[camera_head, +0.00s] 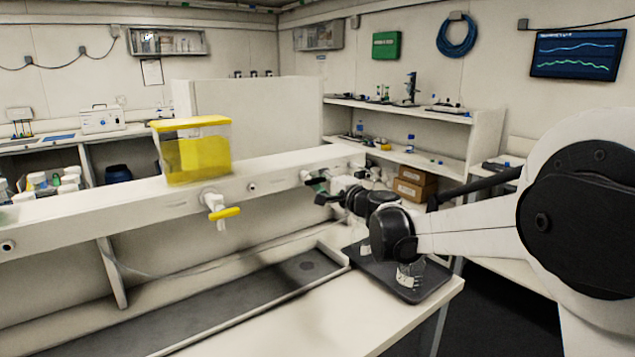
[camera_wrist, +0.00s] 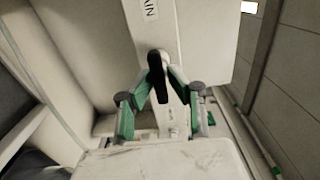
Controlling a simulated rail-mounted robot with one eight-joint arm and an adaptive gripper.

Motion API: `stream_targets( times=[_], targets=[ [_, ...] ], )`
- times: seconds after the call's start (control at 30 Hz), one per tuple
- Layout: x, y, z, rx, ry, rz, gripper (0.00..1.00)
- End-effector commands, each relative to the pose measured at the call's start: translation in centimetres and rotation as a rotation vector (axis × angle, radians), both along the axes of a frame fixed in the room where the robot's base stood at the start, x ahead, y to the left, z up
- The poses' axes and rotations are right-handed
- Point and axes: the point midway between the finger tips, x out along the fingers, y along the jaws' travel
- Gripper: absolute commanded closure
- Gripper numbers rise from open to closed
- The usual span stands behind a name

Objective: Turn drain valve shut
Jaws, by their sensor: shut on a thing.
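My gripper (camera_wrist: 164,82) is shut on a black valve handle (camera_wrist: 157,66) in the wrist view, with its green-and-grey fingers on either side of it. The handle stands out from a pale panel below a partly cut-off printed label (camera_wrist: 150,10). In the head view my gripper (camera_head: 322,190) is at the right part of the long white rail, where the arm covers much of this valve. A second valve with a yellow handle (camera_head: 226,213) sits further left on the rail, below a clear tank of yellow liquid (camera_head: 195,152). My gripper is well apart from it.
A dark tray (camera_head: 440,283) with glass beakers (camera_head: 409,274) lies on the bench under my arm. A long dark trough (camera_head: 250,300) runs below the rail. Shelves with brown boxes (camera_head: 411,188) stand behind my gripper.

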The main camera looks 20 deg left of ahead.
Motion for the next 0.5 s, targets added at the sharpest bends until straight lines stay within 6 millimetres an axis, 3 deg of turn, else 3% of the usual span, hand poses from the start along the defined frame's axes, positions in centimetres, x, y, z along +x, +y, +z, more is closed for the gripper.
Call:
stream_targets(
  times=[0.07,0.1,0.2,0.5],
  targets=[
    [-0.02,-0.03,-0.05,0.000,0.000,0.000,1.00],
    [-0.02,-0.03,-0.05,0.000,0.000,0.000,0.80],
    [-0.01,-0.03,-0.04,-0.001,-0.001,0.000,0.70],
    [-0.15,-0.26,0.00,-0.001,-0.001,0.000,0.70]
  ],
)
